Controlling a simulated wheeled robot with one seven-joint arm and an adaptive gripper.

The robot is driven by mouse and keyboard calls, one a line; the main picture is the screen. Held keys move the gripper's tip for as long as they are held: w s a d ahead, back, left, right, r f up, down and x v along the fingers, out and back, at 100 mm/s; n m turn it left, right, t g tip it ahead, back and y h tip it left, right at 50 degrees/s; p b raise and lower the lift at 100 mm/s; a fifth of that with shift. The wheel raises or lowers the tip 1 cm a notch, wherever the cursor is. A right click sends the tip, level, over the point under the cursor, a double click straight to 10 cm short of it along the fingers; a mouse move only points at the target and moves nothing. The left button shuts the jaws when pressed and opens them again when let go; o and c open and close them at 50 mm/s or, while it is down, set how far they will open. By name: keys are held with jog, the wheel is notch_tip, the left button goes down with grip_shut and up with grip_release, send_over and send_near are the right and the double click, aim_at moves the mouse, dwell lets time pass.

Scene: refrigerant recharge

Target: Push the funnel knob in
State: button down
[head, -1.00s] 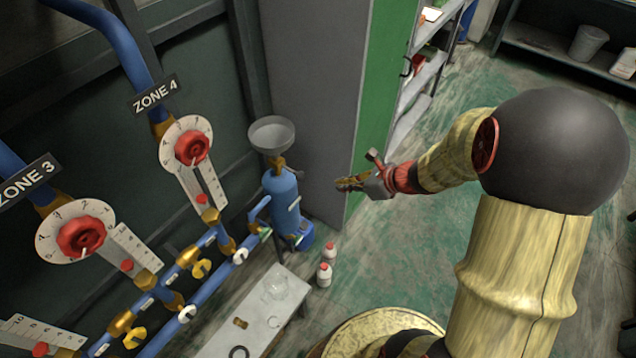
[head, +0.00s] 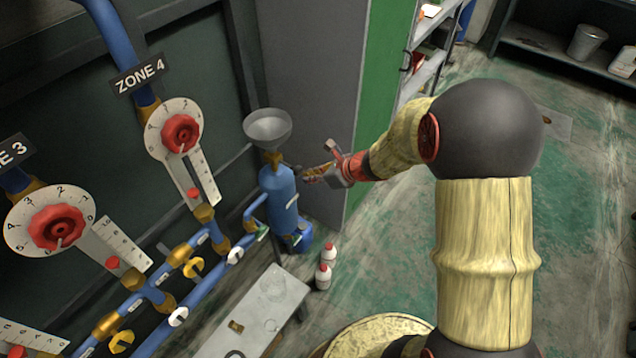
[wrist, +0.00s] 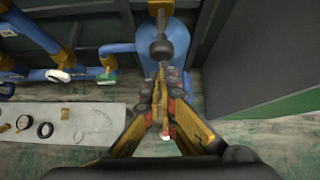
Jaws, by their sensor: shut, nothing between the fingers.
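The grey funnel (head: 267,128) sits on a brass fitting on top of the blue tank (head: 279,190). A small dark knob (head: 297,168) sticks out from the fitting toward my gripper. In the wrist view the knob (wrist: 161,48) is a dark rounded end on a stem, straight ahead of the fingertips. My gripper (head: 306,178) is shut and empty, to the right of the knob and very close to it. In the wrist view the fingers (wrist: 160,75) meet just below the knob. I cannot tell whether they touch it.
Blue pipes with yellow and white valve handles (head: 194,267) run left of the tank. A low bench (head: 262,300) stands below. A grey and green cabinet (head: 340,100) rises close behind my gripper.

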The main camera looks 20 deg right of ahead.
aim_at(300, 173)
dwell(0.3)
jog(key=w+a, duration=0.2)
jog(key=shift+w, duration=0.4)
jog(key=shift+r, duration=0.1)
jog(key=shift+d, duration=0.1)
